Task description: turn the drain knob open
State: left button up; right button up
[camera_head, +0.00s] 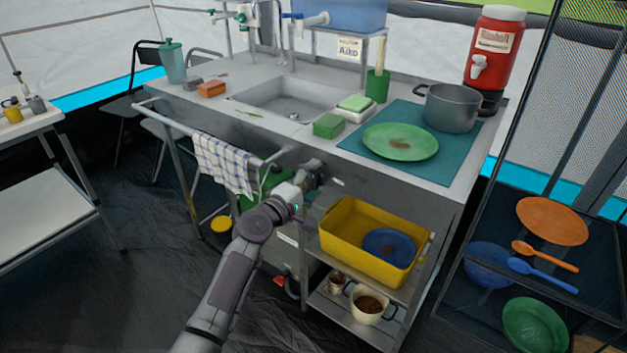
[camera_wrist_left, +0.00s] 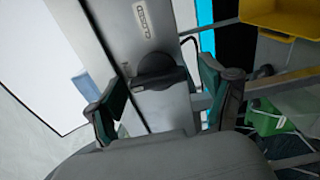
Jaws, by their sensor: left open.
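The drain knob (camera_wrist_left: 157,72) is a dark, rounded knob on a grey metal panel (camera_wrist_left: 125,28) in the left wrist view. A small upside-down label beside it seems to read "CLOSED". My left gripper (camera_wrist_left: 157,88) is open, with one finger on each side of the knob and visible gaps between. I cannot tell how deep the fingers reach around it. In the head view my left gripper (camera_head: 312,175) is at the front face of the sink counter, below the sink (camera_head: 295,100). The knob is hidden there behind the gripper. My right gripper is not in view.
A checked towel (camera_head: 226,163) hangs on the counter's front rail, left of my gripper. Below right, a yellow tub (camera_head: 335,228) with a blue bowl (camera_head: 388,245) sits on a shelf. A green plate (camera_head: 400,142) lies on a mat above. The floor at left is clear.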

pick_arm(q)
jog(key=v, duration=1.2)
